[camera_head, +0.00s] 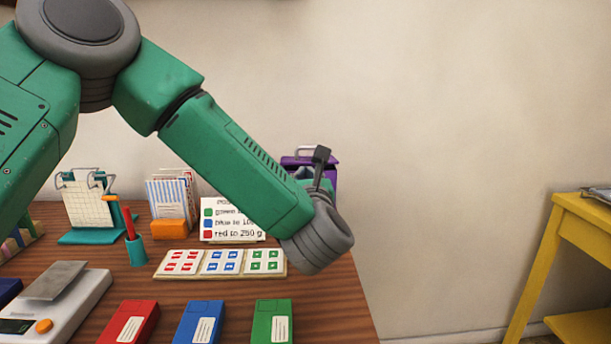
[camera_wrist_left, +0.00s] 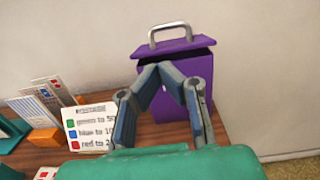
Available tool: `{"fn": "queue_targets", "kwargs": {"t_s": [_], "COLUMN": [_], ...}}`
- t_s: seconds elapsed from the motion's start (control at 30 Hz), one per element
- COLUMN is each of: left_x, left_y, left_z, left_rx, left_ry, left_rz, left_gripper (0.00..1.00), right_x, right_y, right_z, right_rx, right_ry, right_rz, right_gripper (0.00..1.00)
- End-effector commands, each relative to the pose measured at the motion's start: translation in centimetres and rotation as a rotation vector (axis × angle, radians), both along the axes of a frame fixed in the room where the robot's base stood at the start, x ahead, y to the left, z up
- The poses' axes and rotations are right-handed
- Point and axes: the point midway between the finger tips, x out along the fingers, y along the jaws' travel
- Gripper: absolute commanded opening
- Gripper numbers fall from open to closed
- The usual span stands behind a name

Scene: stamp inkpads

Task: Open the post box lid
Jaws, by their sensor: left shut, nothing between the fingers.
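The purple post box (camera_wrist_left: 173,108) stands at the far right end of the desk, with a grey handle (camera_wrist_left: 170,34) on its purple lid (camera_wrist_left: 176,47). A dark gap shows under the lid's front and right edge in the left wrist view; I cannot tell whether it is a slot or a slightly raised lid. In the head view the post box (camera_head: 331,172) is mostly hidden behind my left wrist. My left gripper (camera_wrist_left: 161,74) is shut and empty, its fingertips together in front of the box, just below the lid edge. I cannot tell whether they touch it. My right gripper is out of view.
A rule card (camera_head: 222,232), a stamp sheet (camera_head: 220,262) and an envelope rack (camera_head: 172,200) stand left of the box. Red (camera_head: 130,322), blue (camera_head: 199,322) and green (camera_head: 272,322) pads and a scale (camera_head: 70,305) lie in front. The wall is close behind.

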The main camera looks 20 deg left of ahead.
Motion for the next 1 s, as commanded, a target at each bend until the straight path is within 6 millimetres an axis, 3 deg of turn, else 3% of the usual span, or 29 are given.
{"fn": "queue_targets", "kwargs": {"t_s": [0.5, 0.7, 1.0], "left_x": [7.4, 8.5, 8.5], "left_y": [3.7, 4.2, 4.2], "left_z": [0.4, 0.5, 0.6], "left_rx": [0.002, 0.003, 0.003], "left_ry": [-0.002, -0.001, 0.000], "left_rz": [-0.001, -0.003, -0.004], "left_gripper": [0.00, 0.00, 0.00], "right_x": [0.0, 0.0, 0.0], "right_y": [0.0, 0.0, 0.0], "right_z": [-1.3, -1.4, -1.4], "right_rx": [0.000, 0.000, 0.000], "right_ry": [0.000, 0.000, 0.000], "right_rz": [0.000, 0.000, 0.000], "right_gripper": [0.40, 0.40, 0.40]}}
